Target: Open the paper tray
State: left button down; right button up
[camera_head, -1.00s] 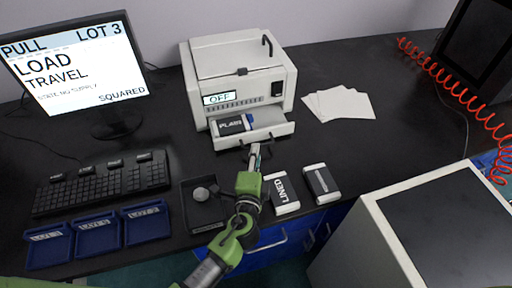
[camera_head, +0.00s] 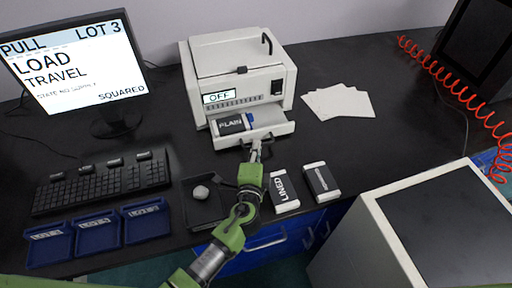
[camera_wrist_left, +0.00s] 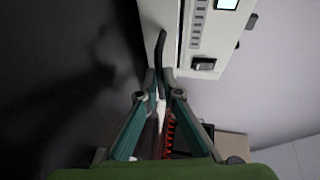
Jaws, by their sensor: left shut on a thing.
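The paper tray (camera_head: 272,131) is a light grey drawer low in the front of the white printer-like machine (camera_head: 235,75). It stands pulled out, with a dark pack marked PLAIN (camera_head: 231,125) and a small blue piece visible in it. My left gripper (camera_head: 255,150) is at the front of the tray, shut on its handle. In the left wrist view, a dark curved handle (camera_wrist_left: 160,48) meets my fingertips beside the machine's pale front. The exact grip is partly hidden by the fingers. My right gripper is not in view.
A LINED pack (camera_head: 284,191) and another dark pack (camera_head: 321,183) lie right of my left arm. A black bin (camera_head: 188,211) with a grey lump is to its left. White sheets (camera_head: 340,103) lie right of the machine. A monitor, keyboard and blue trays stand at left.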

pick_arm(q)
jog(key=shift+s+d+f, duration=0.1)
jog(key=shift+s+d, duration=0.1)
jog(key=shift+s, duration=0.4)
jog(key=shift+s+d, duration=0.2)
jog(key=shift+s, duration=0.55)
jog(key=c, duration=2.2)
grip_release()
jog(key=shift+w, duration=0.1)
jog(key=v, duration=1.2)
